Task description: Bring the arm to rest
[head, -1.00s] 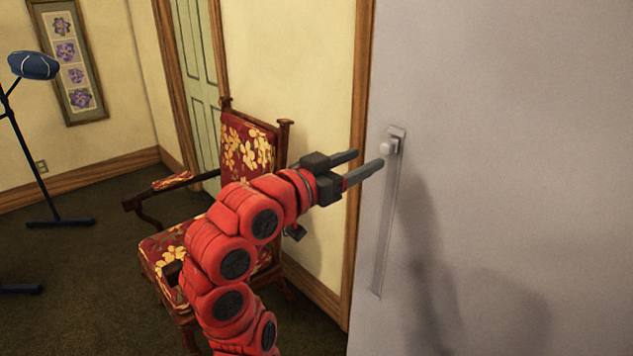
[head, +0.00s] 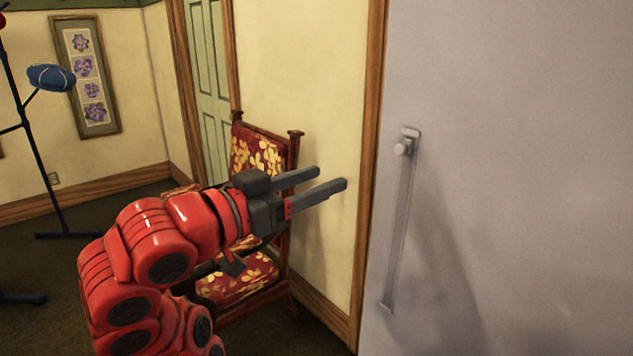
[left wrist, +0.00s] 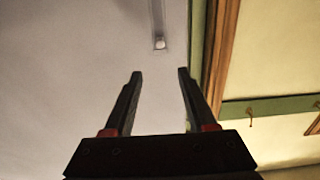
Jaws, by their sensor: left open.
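My left arm (head: 150,245) is red and comes in from the lower left in the head view. Its left gripper (head: 331,180) is open and empty, with dark fingers pointing right, in front of the wall and clear of the grey panel. In the left wrist view the two fingers of the gripper (left wrist: 158,75) stand apart with nothing between them. My right gripper is not in view.
A red floral armchair (head: 258,150) stands behind my arm. A coat stand (head: 42,165) with a blue cap (head: 52,77) is at the left. A framed picture (head: 88,75) hangs behind.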

